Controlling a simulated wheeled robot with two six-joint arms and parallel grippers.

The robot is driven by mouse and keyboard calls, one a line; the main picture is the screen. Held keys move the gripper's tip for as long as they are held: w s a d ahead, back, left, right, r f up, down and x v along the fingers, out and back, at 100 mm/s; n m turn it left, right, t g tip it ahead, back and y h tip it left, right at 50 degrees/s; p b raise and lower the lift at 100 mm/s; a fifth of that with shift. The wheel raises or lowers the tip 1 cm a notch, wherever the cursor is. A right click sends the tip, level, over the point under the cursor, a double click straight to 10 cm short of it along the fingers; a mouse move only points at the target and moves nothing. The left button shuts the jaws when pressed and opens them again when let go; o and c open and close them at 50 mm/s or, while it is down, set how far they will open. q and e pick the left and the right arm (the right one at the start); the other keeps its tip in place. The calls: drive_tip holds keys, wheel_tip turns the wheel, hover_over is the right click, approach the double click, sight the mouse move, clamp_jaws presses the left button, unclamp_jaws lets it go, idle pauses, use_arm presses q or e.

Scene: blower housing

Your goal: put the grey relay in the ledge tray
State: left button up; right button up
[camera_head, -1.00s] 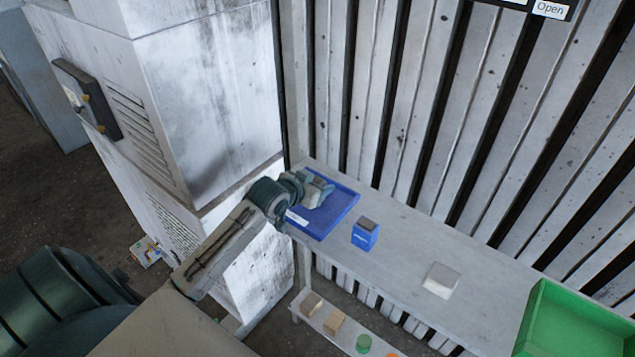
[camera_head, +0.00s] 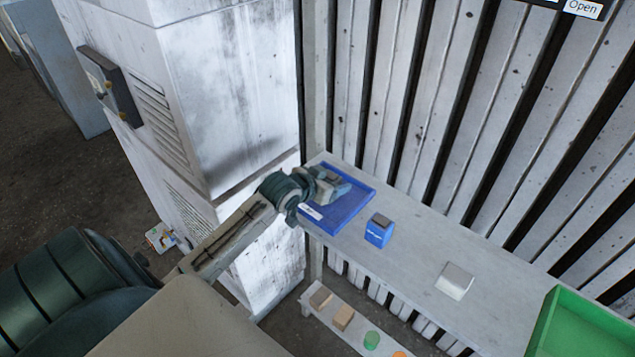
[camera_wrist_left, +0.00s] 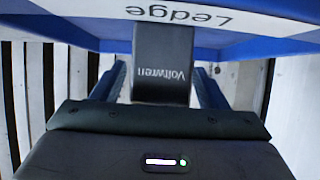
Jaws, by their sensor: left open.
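The ledge tray (camera_head: 352,212) is a shallow blue tray with a white label at the left end of the grey bench. In the left wrist view its blue wall (camera_wrist_left: 75,32) and upside-down "Ledge" label fill the top. My left gripper (camera_head: 338,186) is over the tray, with its jaws open. The grey relay (camera_wrist_left: 163,65), a dark block marked "Voltwren", shows between the two fingers in the wrist view, beside the tray's labelled wall. I cannot tell whether it touches the tray floor or a finger. In the head view I cannot make it out clearly. My right gripper is out of view.
A blue box with a dark top (camera_head: 378,231) stands right of the tray. A pale block (camera_head: 454,281) and a green bin (camera_head: 575,330) are further right. A lower shelf holds brown blocks (camera_head: 342,317) and a green cylinder (camera_head: 371,340). A slatted wall backs the bench.

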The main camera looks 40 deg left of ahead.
use_arm(q)
drive_tip(key=b+v, duration=0.1)
drive_tip(key=v, duration=0.9)
drive_tip(key=shift+s+r, duration=0.2)
drive_tip(key=shift+s, duration=0.15)
